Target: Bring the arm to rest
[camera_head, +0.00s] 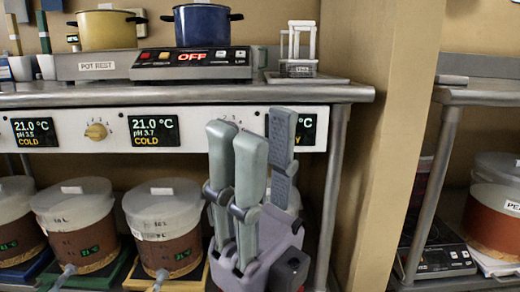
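My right gripper (262,135) rises from the lower middle of the head view. Its grey fingers point up and stand apart, with no object visible between them. It is in front of the control panel (195,122) and hides part of it and of a bucket behind. My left gripper is not in view. Several lidded buckets with brown lower parts, such as the left-middle bucket (78,225) and the middle bucket (165,228), stand in a row below the panel.
A blue pot (202,25) sits on a hot plate (165,72) reading OFF. A yellow pot (105,30) stands on the POT REST (70,67). A tan pillar (385,130) rises to the right of my gripper. A second rack (480,97) holds a scale (440,257) and buckets.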

